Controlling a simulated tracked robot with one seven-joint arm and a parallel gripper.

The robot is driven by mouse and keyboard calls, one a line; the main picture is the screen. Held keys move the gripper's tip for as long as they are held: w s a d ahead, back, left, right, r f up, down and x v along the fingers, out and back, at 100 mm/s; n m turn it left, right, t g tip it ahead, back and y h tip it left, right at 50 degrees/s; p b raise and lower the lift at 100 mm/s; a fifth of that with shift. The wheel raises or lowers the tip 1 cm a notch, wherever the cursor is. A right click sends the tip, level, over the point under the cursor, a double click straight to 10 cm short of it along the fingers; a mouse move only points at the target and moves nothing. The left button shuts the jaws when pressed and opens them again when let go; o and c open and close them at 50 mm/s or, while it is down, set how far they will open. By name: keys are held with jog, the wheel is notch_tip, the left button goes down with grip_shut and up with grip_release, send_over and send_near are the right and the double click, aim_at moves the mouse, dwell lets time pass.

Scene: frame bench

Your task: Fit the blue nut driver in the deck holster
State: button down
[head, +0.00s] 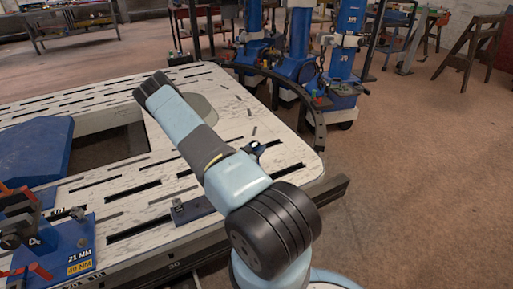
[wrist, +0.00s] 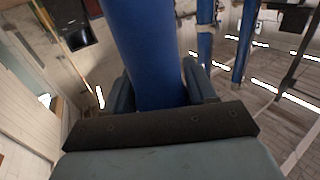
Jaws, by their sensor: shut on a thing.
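In the wrist view my gripper (wrist: 162,82) is shut on a thick blue cylindrical body, which I take to be the blue nut driver (wrist: 146,40). It rises from between the two fingers and leaves the top of the picture, so its far end is out of view. In the head view my arm reaches up and left over the slotted bench deck; the gripper and the driver are hidden there. I cannot tell for sure which fitting is the deck holster.
The pale slotted deck (head: 290,165) has a large opening at left. A blue panel (head: 35,150) and a blue fixture with red clamps (head: 70,245) stand at left. A small dark clamp (head: 256,150) is near the right edge. Blue columns (head: 346,40) stand behind a curved rail.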

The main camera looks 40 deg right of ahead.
jog(key=shift+f, duration=2.1)
jog(key=shift+c, duration=1.3)
grip_release()
jog(key=shift+f, duration=0.1)
jog(key=shift+a, duration=0.15)
jog(key=v, duration=1.3)
jog(key=shift+a, duration=0.3)
